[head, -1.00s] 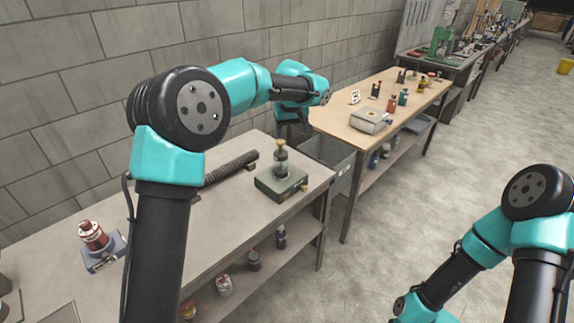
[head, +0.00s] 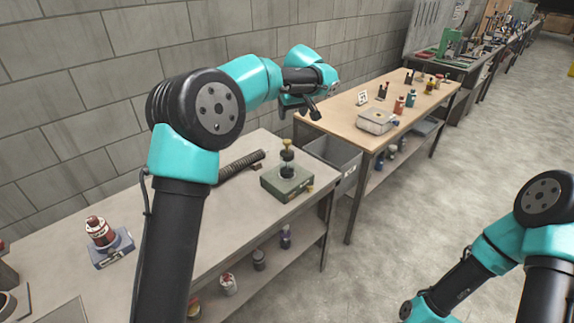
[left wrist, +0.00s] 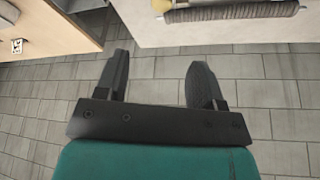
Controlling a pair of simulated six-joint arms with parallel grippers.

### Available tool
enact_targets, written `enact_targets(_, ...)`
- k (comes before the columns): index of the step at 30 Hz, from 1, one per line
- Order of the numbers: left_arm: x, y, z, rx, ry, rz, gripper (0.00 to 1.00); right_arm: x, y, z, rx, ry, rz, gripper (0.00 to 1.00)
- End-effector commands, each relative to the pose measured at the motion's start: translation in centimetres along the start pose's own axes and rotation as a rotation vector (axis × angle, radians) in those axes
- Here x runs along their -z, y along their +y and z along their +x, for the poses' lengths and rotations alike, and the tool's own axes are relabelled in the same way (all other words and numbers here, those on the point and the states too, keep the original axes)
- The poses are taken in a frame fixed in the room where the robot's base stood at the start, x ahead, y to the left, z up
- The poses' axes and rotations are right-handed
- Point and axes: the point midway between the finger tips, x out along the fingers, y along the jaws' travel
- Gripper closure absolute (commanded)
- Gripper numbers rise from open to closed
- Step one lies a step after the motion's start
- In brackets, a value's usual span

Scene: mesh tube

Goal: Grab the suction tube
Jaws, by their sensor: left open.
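The suction tube (head: 240,166) is a dark grey ribbed tube lying on the near workbench toward the wall. Part of it is hidden behind my left arm. In the left wrist view the ribbed tube (left wrist: 225,12) lies at the top right, beyond the fingers. My left gripper (head: 302,107) is open and empty. It is raised past the tube's far end, to its right in the head view, and apart from it. Its two spread fingers (left wrist: 159,62) show in the left wrist view. My right arm is at lower right; its gripper is out of frame.
A grey bin (head: 333,152) stands between the benches. The block wall is behind.

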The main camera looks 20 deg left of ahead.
Motion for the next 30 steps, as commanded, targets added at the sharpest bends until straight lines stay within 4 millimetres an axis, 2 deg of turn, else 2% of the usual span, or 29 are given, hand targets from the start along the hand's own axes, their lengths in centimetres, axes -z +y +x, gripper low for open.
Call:
enact_targets(6, -0.1, 0.0, 3.9, 0.002, -0.003, 0.001, 0.38, 0.0, 0.0, 0.0, 0.000, 0.000, 0.000, 0.39)
enact_targets(12, 0.0, 0.0, 6.6, 0.000, -0.001, 0.000, 0.38, 0.0, 0.0, 0.0, 0.000, 0.000, 0.000, 0.39)
enact_targets(26, 0.0, 0.0, 7.4, 0.000, -0.001, 0.001, 0.38, 0.0, 0.0, 0.0, 0.000, 0.000, 0.000, 0.39)
enact_targets(30, 0.0, 0.0, 8.6, 0.001, -0.002, 0.000, 0.38, 0.0, 0.0, 0.0, 0.000, 0.000, 0.000, 0.39)
